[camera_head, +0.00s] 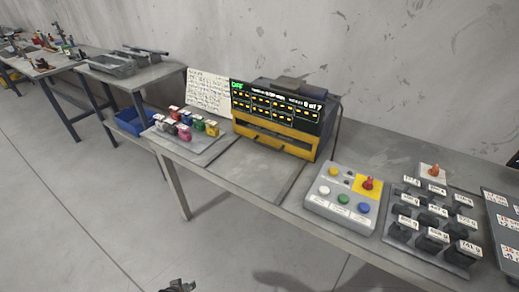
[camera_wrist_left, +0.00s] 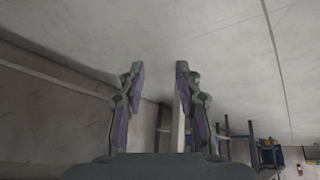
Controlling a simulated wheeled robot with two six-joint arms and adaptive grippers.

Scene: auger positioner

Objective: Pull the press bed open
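The press (camera_head: 282,121) is a dark box with a yellow front and a lit display screen on top, standing at the back of the workbench. Its yellow front (camera_head: 270,138) has a dark horizontal slot; I cannot make out the bed clearly inside. My left gripper (camera_wrist_left: 158,72) shows in the left wrist view with its two fingers apart and nothing between them. A dark gripper tip (camera_head: 178,286) shows at the bottom edge of the head view, well below and apart from the press; I cannot tell which arm it belongs to. My right gripper is not identifiable.
A control box (camera_head: 343,199) with coloured buttons stands right of the press, beside a rack of labelled dark blocks (camera_head: 433,217). Several coloured blocks sit on a grey tray (camera_head: 187,146) at the left. The bench surface in front of the press (camera_head: 250,168) is clear.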

